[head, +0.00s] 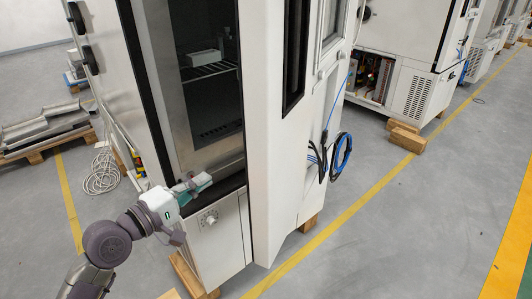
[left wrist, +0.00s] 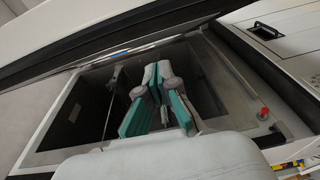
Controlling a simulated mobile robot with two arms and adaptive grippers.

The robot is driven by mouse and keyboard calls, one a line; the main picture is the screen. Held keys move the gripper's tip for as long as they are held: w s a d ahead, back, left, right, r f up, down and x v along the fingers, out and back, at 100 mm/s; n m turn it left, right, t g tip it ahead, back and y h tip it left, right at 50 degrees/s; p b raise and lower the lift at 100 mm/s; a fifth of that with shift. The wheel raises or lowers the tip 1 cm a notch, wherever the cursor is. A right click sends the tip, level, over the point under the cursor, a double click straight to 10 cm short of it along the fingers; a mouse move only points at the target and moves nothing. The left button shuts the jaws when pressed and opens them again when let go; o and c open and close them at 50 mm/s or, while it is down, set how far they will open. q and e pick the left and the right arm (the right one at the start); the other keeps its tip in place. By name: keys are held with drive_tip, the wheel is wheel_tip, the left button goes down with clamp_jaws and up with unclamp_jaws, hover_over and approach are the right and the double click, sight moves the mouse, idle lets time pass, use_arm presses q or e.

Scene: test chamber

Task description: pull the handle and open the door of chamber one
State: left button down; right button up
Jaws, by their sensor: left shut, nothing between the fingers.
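Chamber one (head: 215,235) is the large white cabinet in the middle of the head view. Its door (head: 265,190) stands open and swung out to the right, with a black seal along its edge. The opening shows a dark inside with a wire shelf (head: 210,71). My left gripper (head: 200,184) is shut and empty at the lower front of the opening, by the sill. In the left wrist view its teal-padded fingers (left wrist: 157,105) point into the opening, with the door (left wrist: 110,35) above. I cannot make out the door handle. My right gripper is out of view.
A coiled white cable (head: 103,172) lies on the floor at left, near a loaded pallet (head: 45,135). Another chamber (head: 405,60) stands at the back right.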

use_arm(q)
drive_tip(key=w+d+p, duration=0.4)
drive_tip(key=d, duration=0.6)
drive_tip(key=shift+w+r, duration=0.15)
drive_tip(key=shift+r, duration=0.15)
drive_tip(key=shift+a, duration=0.1)
